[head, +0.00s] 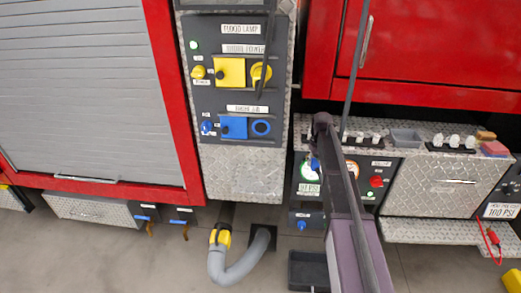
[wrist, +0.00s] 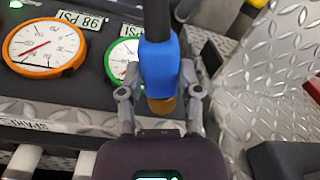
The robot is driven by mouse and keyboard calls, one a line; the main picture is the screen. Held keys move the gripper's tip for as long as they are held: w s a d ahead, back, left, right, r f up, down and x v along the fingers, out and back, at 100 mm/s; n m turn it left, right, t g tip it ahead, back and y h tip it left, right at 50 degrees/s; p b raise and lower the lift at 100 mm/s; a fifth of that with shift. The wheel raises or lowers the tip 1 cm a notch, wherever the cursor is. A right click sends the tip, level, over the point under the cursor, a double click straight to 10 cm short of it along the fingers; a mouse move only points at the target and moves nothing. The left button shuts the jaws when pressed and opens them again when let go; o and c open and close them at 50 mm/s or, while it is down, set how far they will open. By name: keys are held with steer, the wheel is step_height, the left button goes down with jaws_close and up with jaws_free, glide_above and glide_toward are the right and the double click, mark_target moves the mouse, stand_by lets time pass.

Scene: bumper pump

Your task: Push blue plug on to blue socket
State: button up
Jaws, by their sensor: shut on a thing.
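A blue plug (wrist: 160,65) on a black cable is between the fingers of my gripper (wrist: 158,92) in the wrist view. The fingers are shut on it. Its brass-coloured end (wrist: 162,105) shows at the lower side, and the cable leaves from the upper side. In the head view, my gripper (head: 318,150) is low and right of the blue socket, mostly hidden by my arm; a bit of blue (head: 315,163) shows there. The blue socket (head: 261,127) is a ring on the dark upright panel, beside a blue square (head: 234,127). The plug is apart from it.
A yellow socket area (head: 262,73) with a dark cable sits above the blue one. Round gauges (wrist: 45,48) are close to my gripper in the wrist view. A diamond-plate ledge (head: 400,128) with small items is at right. A grey hose (head: 240,268) lies below the panel.

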steer(key=s+a+r+m+y+b, duration=0.25)
steer(key=a+y, duration=0.35)
steer(key=a, duration=0.3)
steer(key=s+a+r+m+y+b, duration=0.1)
steer(key=s+a+r+y, duration=0.3)
steer(key=a+y, duration=0.3)
steer(key=s+a+r+y+b, duration=0.2)
steer(key=s+a+r+y, duration=0.1)
steer(key=r, duration=0.3)
steer(key=shift+a+r+t+y, duration=0.25)
steer(key=shift+a+t+y, duration=0.05)
steer(key=shift+a+y, duration=0.5)
steer(key=shift+w, duration=0.15)
steer(key=w, duration=0.6)
steer(key=shift+w+d, duration=0.15)
steer(key=shift+w, duration=0.7)
stand_by(1.8)
steer(key=o, duration=1.2)
steer(key=shift+c, duration=0.2)
